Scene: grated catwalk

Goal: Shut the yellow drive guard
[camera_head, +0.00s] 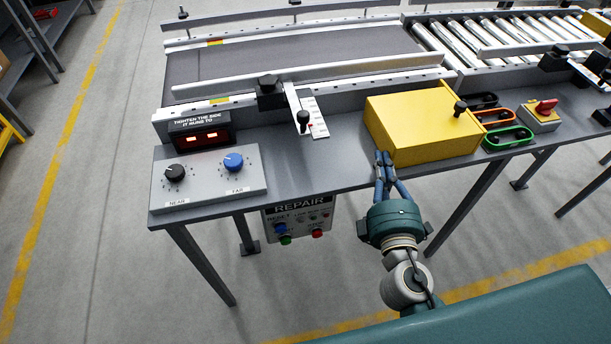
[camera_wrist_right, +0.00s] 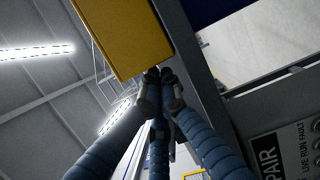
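The yellow drive guard (camera_head: 425,125) is a box-shaped cover on the conveyor's front ledge, right of centre in the head view. A black knob (camera_head: 460,107) shows at its right end. I cannot tell whether the guard is fully down. My right gripper (camera_head: 384,157) has its blue fingers pointing up at the guard's lower front left corner. Its fingertips are drawn together, with nothing visible between them. In the right wrist view the fingertips (camera_wrist_right: 160,74) are at or just under the yellow guard's edge (camera_wrist_right: 125,38); contact is unclear. My left gripper is not in view.
A grey dial panel (camera_head: 207,183) with a red display stands left on the ledge. A scale plate (camera_head: 314,118) lies between it and the guard. Coloured oval handles (camera_head: 508,136) and a red-topped switch box (camera_head: 541,115) are right. A repair panel (camera_head: 298,219) hangs below.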

